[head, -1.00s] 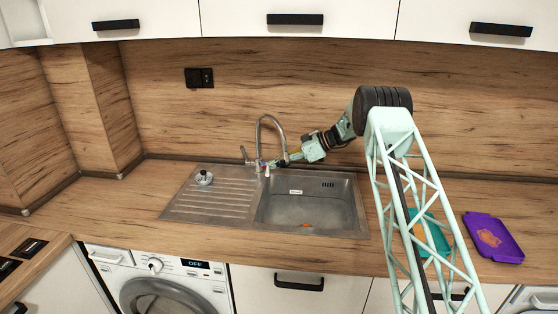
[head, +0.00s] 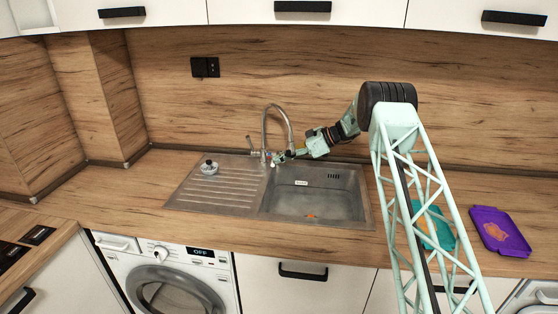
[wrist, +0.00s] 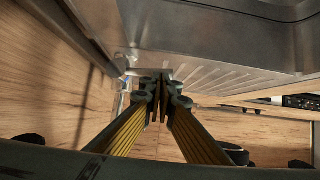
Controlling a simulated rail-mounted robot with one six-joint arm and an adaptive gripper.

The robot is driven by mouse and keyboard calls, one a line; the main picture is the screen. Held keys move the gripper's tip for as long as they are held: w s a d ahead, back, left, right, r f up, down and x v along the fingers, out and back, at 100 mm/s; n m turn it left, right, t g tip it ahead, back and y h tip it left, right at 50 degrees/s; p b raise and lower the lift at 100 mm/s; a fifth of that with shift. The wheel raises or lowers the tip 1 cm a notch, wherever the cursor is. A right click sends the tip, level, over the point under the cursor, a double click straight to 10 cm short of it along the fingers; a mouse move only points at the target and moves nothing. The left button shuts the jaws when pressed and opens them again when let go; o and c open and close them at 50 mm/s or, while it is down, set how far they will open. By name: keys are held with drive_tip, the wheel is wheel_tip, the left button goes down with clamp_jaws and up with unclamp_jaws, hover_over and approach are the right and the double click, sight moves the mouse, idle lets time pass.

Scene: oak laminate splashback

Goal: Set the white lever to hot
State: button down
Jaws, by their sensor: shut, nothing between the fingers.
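A grey gooseneck tap (head: 264,128) stands at the back edge of the sink. A small white lever (head: 272,163) shows low at the tap's base, partly hidden and too small for its setting to be read. My gripper (head: 279,157) reaches in from the right, its tip right beside the lever and tap base; I cannot tell whether they touch. In the wrist view my gripper's fingers (wrist: 163,84) are closed together with nothing between them. A bright metal part of the tap (wrist: 122,92) shows just left of the fingers there.
The steel sink (head: 366,205) has a ribbed drainboard (head: 212,190) on its left with a small dark-topped item (head: 209,167) on it. A purple tray (head: 500,232) and a teal tray (head: 445,238) lie on the right of the counter. The wooden splashback (head: 330,80) is close behind the tap.

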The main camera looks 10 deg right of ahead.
drive_tip(key=shift+a+f+b, duration=0.1)
drive_tip(key=shift+f+b, duration=0.65)
drive_tip(key=shift+b, duration=0.25)
drive_tip(key=shift+s+r, duration=0.1)
drive_tip(key=shift+r, duration=0.1)
drive_tip(key=a+r+v, duration=0.1)
drive_tip(key=r+v, duration=0.1)
drive_tip(key=v, duration=1)
drive_tip(key=shift+s+r+b, duration=0.25)
drive_tip(key=shift+s+b, duration=0.05)
drive_tip(key=shift+b, duration=0.15)
drive_tip(key=shift+d, duration=0.15)
